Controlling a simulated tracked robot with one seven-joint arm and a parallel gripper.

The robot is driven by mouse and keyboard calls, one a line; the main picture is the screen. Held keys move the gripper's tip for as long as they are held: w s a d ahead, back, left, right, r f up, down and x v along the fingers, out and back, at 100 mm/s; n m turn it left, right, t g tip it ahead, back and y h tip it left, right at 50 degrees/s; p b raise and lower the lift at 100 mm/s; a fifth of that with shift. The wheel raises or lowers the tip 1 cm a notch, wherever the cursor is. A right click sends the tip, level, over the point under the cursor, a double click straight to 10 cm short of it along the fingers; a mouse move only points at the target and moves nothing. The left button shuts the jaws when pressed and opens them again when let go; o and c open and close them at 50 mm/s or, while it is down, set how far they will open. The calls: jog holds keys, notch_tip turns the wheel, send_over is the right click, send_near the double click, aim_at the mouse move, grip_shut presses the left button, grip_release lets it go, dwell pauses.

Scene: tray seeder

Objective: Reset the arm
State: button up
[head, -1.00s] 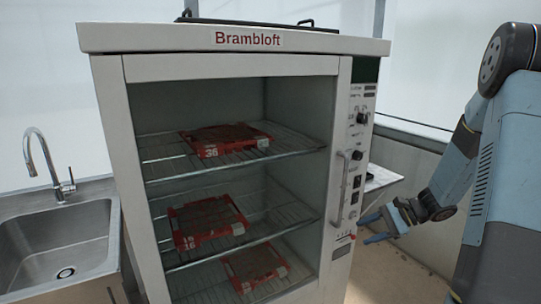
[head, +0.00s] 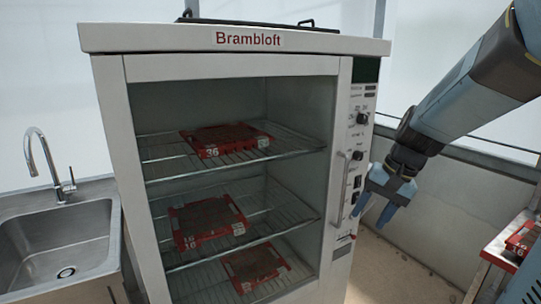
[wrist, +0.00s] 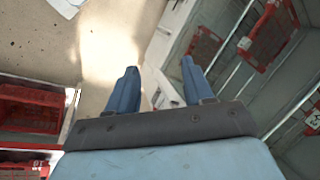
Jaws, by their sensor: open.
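My gripper (head: 372,212) is at the right of the cabinet in the head view, pointing down near the door handle and control panel. Its two blue fingers are apart with nothing between them, as the wrist view (wrist: 157,80) also shows. The head view does not show clearly whether a finger touches the cabinet. My blue-grey arm (head: 455,105) reaches in from the upper right.
The white Brambloft cabinet (head: 115,100) has a front door with a vertical handle (head: 338,187). Red trays (head: 225,139) sit on its wire shelves. A sink (head: 60,240) is at left. A table with red trays (head: 497,250) stands at lower right. Floor shows between.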

jog(key=s+r+n+t+h, duration=0.3)
jog(key=s+r, duration=0.4)
jog(key=s, duration=0.3)
jog(key=shift+s+d+r+n+t+h, duration=0.3)
jog(key=shift+s+d+r+n+t, duration=0.1)
jog(key=shift+n+t, duration=0.3)
dwell(2.4)
